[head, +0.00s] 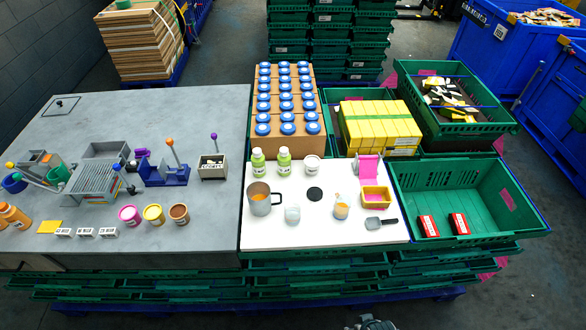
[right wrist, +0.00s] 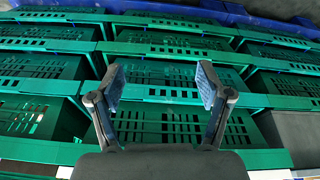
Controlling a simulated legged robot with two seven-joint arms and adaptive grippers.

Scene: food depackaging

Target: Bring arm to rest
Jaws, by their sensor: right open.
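My right gripper (right wrist: 161,84) shows in the right wrist view with its two fingers spread wide and nothing between them. It faces the sides of stacked green crates (right wrist: 174,128), and I see no clear contact with them. In the head view only a small grey part, probably of my right arm, shows at the bottom edge, in front of the crate stack and below the white work board (head: 330,230). My left gripper is in neither view.
The white board holds bottles, a mug (head: 262,204), jars and a yellow box (head: 376,197). A grey table (head: 75,130) with small devices is at left. A green crate (head: 405,185) with two red packs is at right. The floor in front is clear.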

